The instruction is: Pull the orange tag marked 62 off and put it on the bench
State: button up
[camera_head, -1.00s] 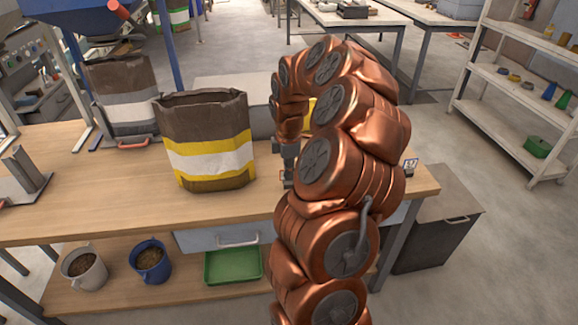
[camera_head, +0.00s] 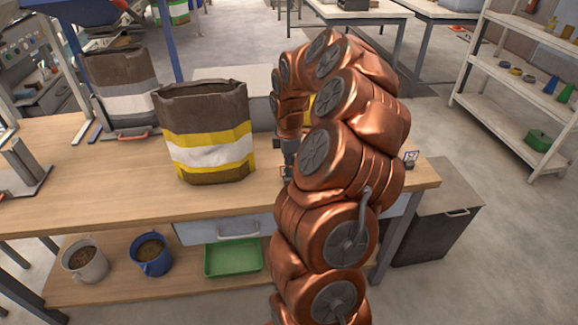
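No orange tag marked 62 can be made out; my arm hides part of the bench's right side. The wooden bench (camera_head: 110,200) spans the left and middle of the view. My gripper (camera_head: 287,172) is low over the bench, right of the brown, yellow and white bag (camera_head: 207,135) and apart from it. It is small and partly hidden by my arm, so I cannot tell whether its fingers are open or hold anything. A small card with dark marks (camera_head: 411,158) stands at the bench's right end; its number is too small to read.
A brown and grey bag (camera_head: 122,90) stands at the back left. A metal stand (camera_head: 22,172) is at the bench's left end. Bench top left of the brown, yellow and white bag is clear. Two buckets and a green tray (camera_head: 233,258) sit on the lower shelf.

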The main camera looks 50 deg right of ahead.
jog(key=shift+o, duration=1.1)
